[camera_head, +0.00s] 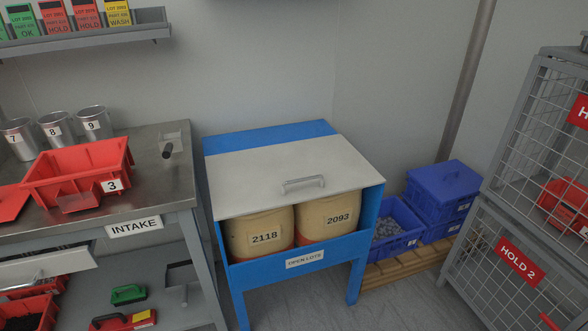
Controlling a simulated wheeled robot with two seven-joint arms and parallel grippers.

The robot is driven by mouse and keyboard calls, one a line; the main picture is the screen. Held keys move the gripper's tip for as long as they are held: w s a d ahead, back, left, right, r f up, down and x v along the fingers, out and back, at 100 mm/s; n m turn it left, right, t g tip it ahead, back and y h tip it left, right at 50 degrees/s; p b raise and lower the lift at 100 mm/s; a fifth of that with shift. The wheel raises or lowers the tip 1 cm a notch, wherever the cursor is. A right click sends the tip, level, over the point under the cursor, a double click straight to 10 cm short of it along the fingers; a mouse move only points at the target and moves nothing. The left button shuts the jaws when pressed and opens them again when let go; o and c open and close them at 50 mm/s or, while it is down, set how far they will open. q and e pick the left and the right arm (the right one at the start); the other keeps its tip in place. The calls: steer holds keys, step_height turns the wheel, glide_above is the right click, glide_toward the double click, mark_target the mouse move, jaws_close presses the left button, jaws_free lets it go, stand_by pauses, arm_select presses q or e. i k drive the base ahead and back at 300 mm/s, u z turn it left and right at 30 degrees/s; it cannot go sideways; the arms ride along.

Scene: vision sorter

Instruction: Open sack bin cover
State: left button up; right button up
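The sack bin (283,270) is a blue stand with an "OPEN LOTS" label, in the middle of the head view. Its pale grey cover (260,178) lies flat over the top, with a metal bar handle (304,184) near the front edge. Under the cover's front edge, two tan sacks show, one marked 2118 (262,224) and one marked 2093 (322,207). Their tops are hidden by the cover. Neither of my grippers shows in this view.
A steel intake table (170,187) with a red bin (85,168) and metal cups stands at the left. Blue crates (404,239) sit on a wooden pallet (395,271) to the right. A wire cage (535,190) stands at the far right. Floor in front of the bin is clear.

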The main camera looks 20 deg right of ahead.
mark_target(244, 182)
steer(key=u, duration=0.45)
steer(key=i, duration=1)
steer(key=z, duration=0.6)
